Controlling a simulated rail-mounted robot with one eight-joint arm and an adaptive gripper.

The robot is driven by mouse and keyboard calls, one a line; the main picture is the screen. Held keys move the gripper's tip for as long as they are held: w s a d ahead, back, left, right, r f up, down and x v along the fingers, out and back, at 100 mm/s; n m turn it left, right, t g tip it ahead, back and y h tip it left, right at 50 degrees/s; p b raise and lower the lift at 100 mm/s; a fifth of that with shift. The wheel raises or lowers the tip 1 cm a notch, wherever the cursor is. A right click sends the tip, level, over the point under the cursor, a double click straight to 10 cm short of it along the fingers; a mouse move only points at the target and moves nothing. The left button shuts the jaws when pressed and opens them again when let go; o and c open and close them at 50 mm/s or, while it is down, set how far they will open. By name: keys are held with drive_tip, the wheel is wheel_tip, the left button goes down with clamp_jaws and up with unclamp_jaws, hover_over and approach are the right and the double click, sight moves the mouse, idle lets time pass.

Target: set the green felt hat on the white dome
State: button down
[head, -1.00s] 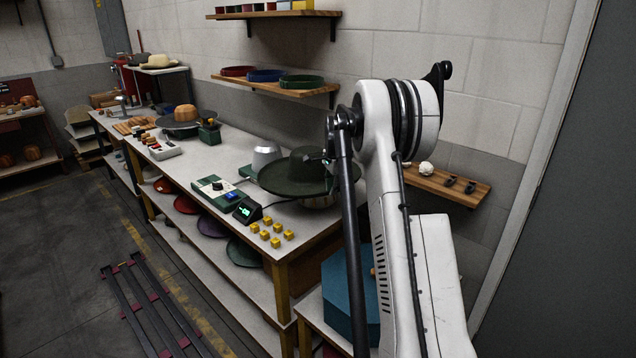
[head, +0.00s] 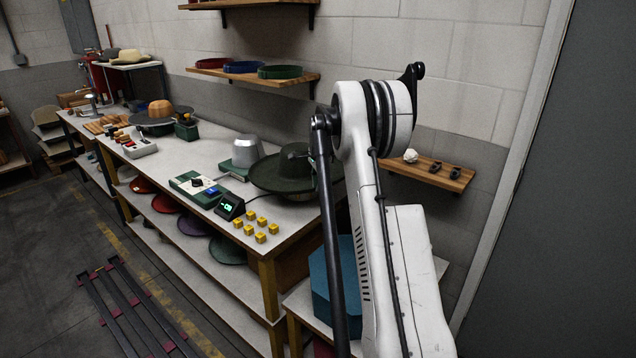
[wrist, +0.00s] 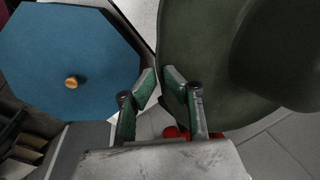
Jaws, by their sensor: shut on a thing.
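The green felt hat (head: 290,176) is over the near end of the workbench in the head view, crown up and brim roughly level. In the wrist view its dark green brim (wrist: 200,70) fills the upper right. My gripper (wrist: 160,80) is shut on the edge of this brim. My arm hides the hat's right side in the head view. A pale grey-white dome shape (head: 246,150) stands left of the hat on a green-edged base; I cannot tell whether it is the white dome. What lies directly under the hat is hidden.
A control box (head: 199,188), a small lit display (head: 230,206) and several yellow cubes (head: 249,229) are on the bench front. A blue octagonal box (wrist: 70,60) with a wooden knob is below, beside my gripper. Wall shelves (head: 255,73) hang behind.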

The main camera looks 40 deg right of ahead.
drive_tip(key=shift+s+b+x, duration=0.15)
drive_tip(key=shift+b+x, duration=0.15)
drive_tip(key=shift+x, duration=0.6)
drive_tip(key=shift+s+b+x, duration=0.2)
drive_tip(key=shift+b+x, duration=0.05)
drive_tip(key=shift+x, duration=0.65)
drive_tip(key=shift+a+f+b, duration=0.2)
drive_tip(key=shift+f+b, duration=1.55)
drive_tip(key=shift+f, duration=0.95)
drive_tip(key=shift+f+b, duration=0.45)
drive_tip(key=shift+f, duration=0.1)
drive_tip(key=c, duration=1.7)
unclamp_jaws()
drive_tip(key=shift+c, duration=0.2)
drive_tip(key=v, duration=1.2)
